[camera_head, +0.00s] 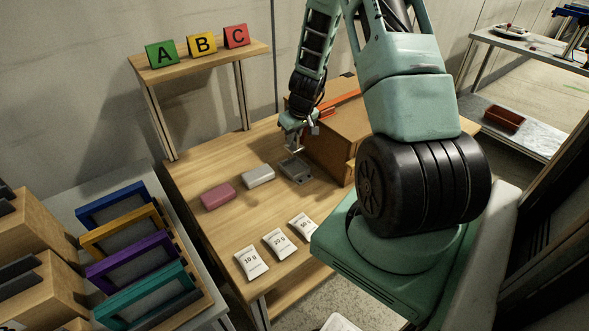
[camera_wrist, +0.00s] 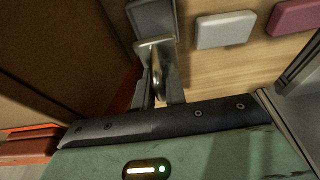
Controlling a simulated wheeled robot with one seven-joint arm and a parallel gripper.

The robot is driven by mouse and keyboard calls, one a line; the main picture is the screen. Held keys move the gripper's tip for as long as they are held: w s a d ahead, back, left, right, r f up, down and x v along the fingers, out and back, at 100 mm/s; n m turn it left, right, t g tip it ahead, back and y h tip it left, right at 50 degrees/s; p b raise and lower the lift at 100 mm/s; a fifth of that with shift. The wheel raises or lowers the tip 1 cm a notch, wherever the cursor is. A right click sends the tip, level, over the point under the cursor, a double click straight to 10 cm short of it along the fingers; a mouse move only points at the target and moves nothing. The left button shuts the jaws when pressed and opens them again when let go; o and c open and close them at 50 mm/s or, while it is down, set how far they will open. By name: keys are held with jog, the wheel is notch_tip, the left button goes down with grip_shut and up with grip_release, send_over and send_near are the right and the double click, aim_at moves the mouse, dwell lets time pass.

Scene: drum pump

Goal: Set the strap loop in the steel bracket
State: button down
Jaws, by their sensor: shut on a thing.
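My gripper (camera_head: 294,144) points down over the wooden table, beside the brown box. In the wrist view its fingers (camera_wrist: 158,92) are shut on a small pale, shiny piece (camera_wrist: 154,46). This piece may be the strap loop, but its shape is mostly hidden by the fingers. A grey, square metal part (camera_head: 295,169), likely the steel bracket, sits on the table just below my gripper. In the wrist view it shows at the top (camera_wrist: 152,18), just beyond the held piece. I cannot tell whether the held piece touches it.
A brown box (camera_head: 330,145) with an orange strip stands close on the right. A grey-white block (camera_head: 258,176) and a pink block (camera_head: 217,196) lie to the left. Labelled white packets (camera_head: 279,243) lie in front. The table between blocks and packets is clear.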

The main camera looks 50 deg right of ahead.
notch_tip(320, 180, down, 9)
jog(key=shift+r+p, duration=0.1)
jog(key=shift+p, duration=0.45)
jog(key=shift+f, duration=0.2)
jog(key=c, duration=1.5)
grip_release()
jog(key=shift+o, duration=0.2)
jog(key=shift+r, duration=0.1)
